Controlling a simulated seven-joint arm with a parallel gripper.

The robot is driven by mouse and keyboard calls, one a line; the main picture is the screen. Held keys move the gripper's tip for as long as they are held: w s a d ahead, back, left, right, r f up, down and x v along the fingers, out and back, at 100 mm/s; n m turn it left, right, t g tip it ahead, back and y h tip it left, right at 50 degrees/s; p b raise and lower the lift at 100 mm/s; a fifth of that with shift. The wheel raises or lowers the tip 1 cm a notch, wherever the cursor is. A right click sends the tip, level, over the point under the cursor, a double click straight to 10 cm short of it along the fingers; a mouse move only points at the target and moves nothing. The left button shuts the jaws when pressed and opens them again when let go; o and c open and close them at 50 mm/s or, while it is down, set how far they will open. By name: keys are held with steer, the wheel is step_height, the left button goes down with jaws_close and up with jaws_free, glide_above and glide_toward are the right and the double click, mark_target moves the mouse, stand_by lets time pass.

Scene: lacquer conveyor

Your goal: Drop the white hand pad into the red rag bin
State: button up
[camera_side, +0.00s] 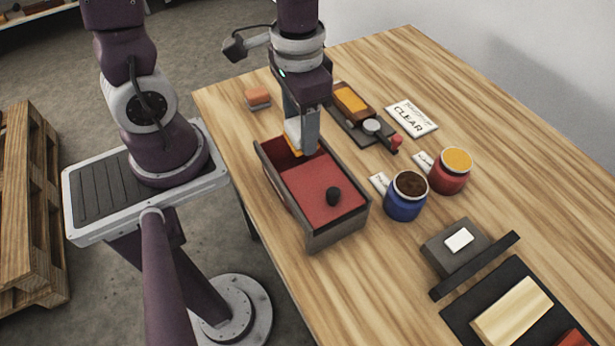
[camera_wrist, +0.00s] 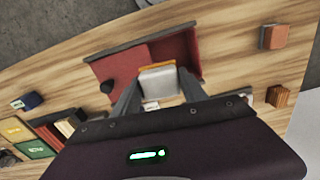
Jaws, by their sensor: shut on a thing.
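The red rag bin is an open dark-walled box with a red inside (camera_side: 338,229), at the near left of the table in the side view; its red inside also shows in the wrist view (camera_wrist: 176,47). My gripper (camera_side: 303,142) points down over the bin's far end, its fingers shut on the white hand pad (camera_side: 293,132). In the wrist view the pad (camera_wrist: 157,81) sits between the fingertips (camera_wrist: 158,76), with an orange edge showing along it. I cannot tell whether the pad's lower edge is above or below the bin's rim.
To the right are a tool tray (camera_side: 352,105), a blue jar (camera_side: 405,200), a red jar (camera_side: 452,173) and a grey block (camera_side: 453,247).

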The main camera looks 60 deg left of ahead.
steer(key=o, duration=1.4)
steer(key=shift+r, duration=0.15)
step_height(320, 180, up, 7)
steer(key=shift+f, duration=0.1)
steer(key=shift+s+a+r, duration=0.1)
steer(key=shift+a+r, duration=0.05)
steer(key=shift+r, duration=0.25)
steer(key=s+r+t, duration=0.2)
steer(key=s+a+r+t, duration=0.1)
steer(key=r, duration=0.1)
steer(key=s+a+r+t, duration=0.1)
steer(key=s+r+t, duration=0.1)
steer(key=shift+s+a+r+n+t, duration=0.2)
steer(key=shift+s+r+n+t, duration=0.1)
steer(key=shift+s+n, duration=0.1)
